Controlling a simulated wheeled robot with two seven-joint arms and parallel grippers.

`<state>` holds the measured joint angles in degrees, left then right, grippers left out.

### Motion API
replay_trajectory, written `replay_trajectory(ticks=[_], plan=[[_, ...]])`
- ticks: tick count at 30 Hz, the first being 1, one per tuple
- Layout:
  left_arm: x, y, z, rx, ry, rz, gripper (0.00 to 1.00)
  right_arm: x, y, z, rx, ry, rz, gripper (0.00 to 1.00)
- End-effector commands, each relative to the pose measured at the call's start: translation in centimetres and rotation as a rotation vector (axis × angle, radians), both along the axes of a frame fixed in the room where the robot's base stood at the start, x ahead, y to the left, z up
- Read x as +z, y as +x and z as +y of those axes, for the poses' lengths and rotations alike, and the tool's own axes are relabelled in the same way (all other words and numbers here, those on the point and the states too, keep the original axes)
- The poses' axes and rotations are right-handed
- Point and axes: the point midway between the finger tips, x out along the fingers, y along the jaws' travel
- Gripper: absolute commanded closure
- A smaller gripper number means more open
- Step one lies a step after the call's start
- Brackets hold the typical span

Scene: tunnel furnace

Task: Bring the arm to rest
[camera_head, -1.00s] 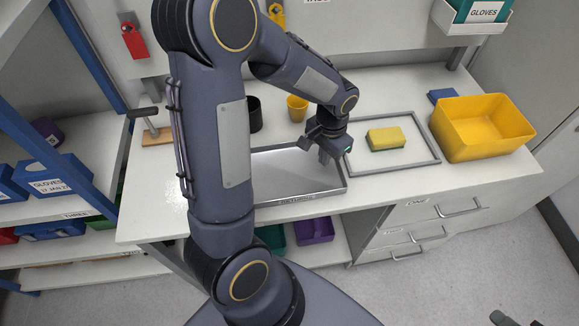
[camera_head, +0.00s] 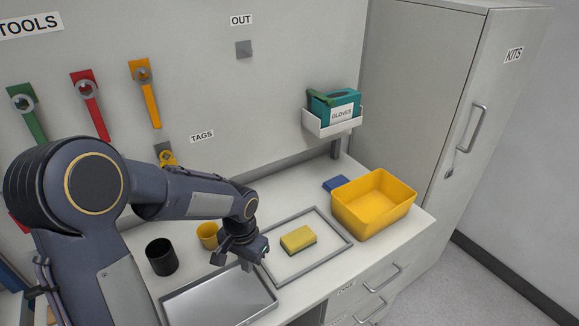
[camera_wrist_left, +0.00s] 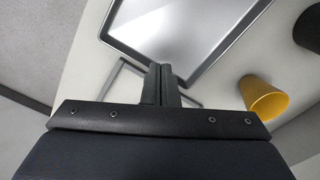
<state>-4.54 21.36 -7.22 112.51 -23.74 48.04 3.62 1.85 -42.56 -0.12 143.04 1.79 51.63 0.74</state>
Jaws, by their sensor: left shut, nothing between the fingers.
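My left arm comes in from the left in the head view and reaches over the workbench. My left gripper (camera_head: 247,262) hangs above the back right part of the metal tray (camera_head: 222,307), beside the grey frame (camera_head: 337,252). In the left wrist view its fingers (camera_wrist_left: 161,84) are together with nothing between them. The tray also shows at the top of the left wrist view (camera_wrist_left: 190,30). My right gripper is in neither view.
A yellow sponge (camera_head: 298,239) lies inside the grey frame. A yellow bin (camera_head: 374,207) and a blue item (camera_head: 336,184) are to the right. A yellow cup (camera_head: 208,236) and a black cup (camera_head: 161,258) stand behind the tray. A tall cabinet (camera_head: 430,120) stands at right.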

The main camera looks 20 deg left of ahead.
Motion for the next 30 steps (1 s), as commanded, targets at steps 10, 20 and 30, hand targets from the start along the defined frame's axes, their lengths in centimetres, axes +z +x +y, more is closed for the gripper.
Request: replay_trajectory(ticks=[10, 20, 30], plan=[[6.3, -4.7, 0.1, 0.121, -0.126, -0.124, 1.0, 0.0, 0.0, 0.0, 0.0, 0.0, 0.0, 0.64], [12.0, -14.3, -2.3, 0.278, -0.338, -0.35, 1.0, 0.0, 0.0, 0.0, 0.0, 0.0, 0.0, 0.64], [12.5, -17.4, -3.8, 0.322, -0.412, -0.438, 1.0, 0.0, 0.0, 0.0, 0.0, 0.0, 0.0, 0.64]])
